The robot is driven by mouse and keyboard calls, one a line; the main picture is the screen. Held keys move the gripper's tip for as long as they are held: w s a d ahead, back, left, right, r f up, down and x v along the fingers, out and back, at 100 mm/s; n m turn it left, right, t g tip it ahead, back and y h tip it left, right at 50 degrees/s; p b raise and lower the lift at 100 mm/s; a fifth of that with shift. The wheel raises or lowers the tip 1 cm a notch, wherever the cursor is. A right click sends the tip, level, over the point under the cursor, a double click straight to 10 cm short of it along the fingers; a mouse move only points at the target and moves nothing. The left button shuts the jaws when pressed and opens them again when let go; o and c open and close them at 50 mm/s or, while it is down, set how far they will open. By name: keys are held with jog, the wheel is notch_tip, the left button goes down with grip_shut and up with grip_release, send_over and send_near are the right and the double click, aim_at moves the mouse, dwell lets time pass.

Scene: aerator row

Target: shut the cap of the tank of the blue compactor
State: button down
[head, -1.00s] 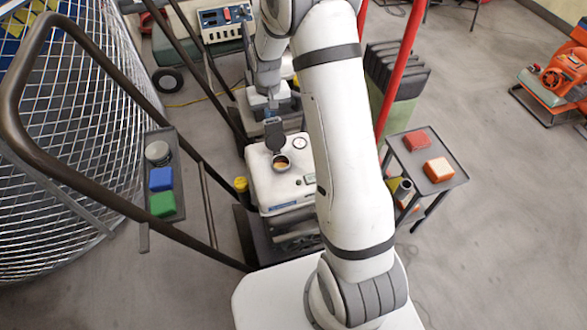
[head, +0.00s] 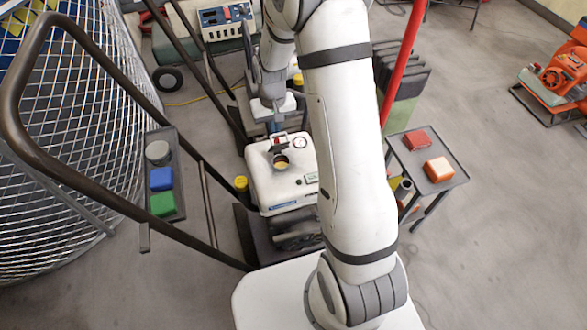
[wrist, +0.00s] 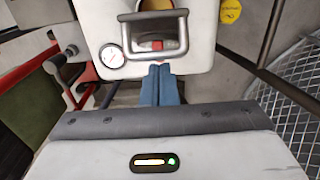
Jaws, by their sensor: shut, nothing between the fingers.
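The compactor's off-white tank (head: 287,190), with a blue label on its front, stands in the middle of the head view. Its round filler opening (head: 282,162) shows orange inside and is uncovered; part of it shows at the top of the wrist view (wrist: 157,5). The cap cannot be told clearly from the grey and red parts just behind the opening. My gripper (head: 274,126) is shut and empty at the tank's far edge. In the wrist view its blue fingertips (wrist: 160,70) are together, just short of a grey handle-like frame (wrist: 178,38) with a red part inside.
A pressure gauge (wrist: 112,56) sits on the tank beside the frame. A yellow cap (head: 241,184) stands left of the tank. A dark handlebar (head: 75,188) and small tray (head: 178,200) lie left. A side table (head: 410,162) and red pole (head: 403,60) stand right.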

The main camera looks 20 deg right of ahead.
jog(key=shift+s+r, duration=0.2)
jog(key=shift+s, duration=1)
jog(key=shift+s+r, duration=0.2)
jog(key=shift+s, duration=1.1)
jog(key=shift+s+f+b, duration=0.25)
jog(key=shift+s+f, duration=0.05)
jog(key=shift+s, duration=0.65)
jog(key=shift+s+f+b, duration=0.2)
jog(key=shift+s+f, duration=0.1)
jog(key=shift+s, duration=0.65)
notch_tip(320, 180, up, 8)
jog(key=p, duration=0.6)
